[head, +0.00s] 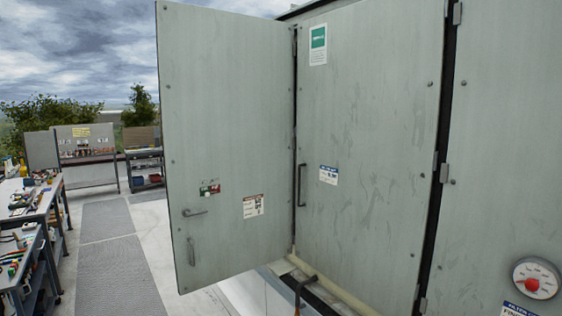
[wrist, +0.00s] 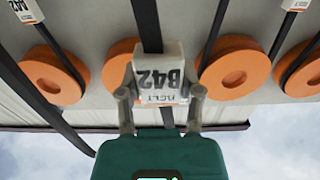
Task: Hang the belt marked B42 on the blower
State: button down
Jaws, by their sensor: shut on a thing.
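In the wrist view my gripper (wrist: 160,98) has a green body and grey fingers. It is shut on the white tag of the belt marked B42 (wrist: 157,75). The tag's print appears upside down. The belt's black strap runs up from the tag past the top of the picture, in front of orange round holders (wrist: 234,68). I cannot tell whether the belt still touches a holder. My gripper is out of the head view. I cannot make out the blower in either view.
Other black belts with white tags (wrist: 25,10) hang at the orange holders on both sides, close to my gripper. In the head view a tall grey door (head: 225,120) stands swung out beside closed panels (head: 370,120). Workbenches (head: 30,200) stand at the left.

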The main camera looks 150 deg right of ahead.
jog(key=shift+f+b, duration=1.5)
jog(key=shift+f, duration=0.1)
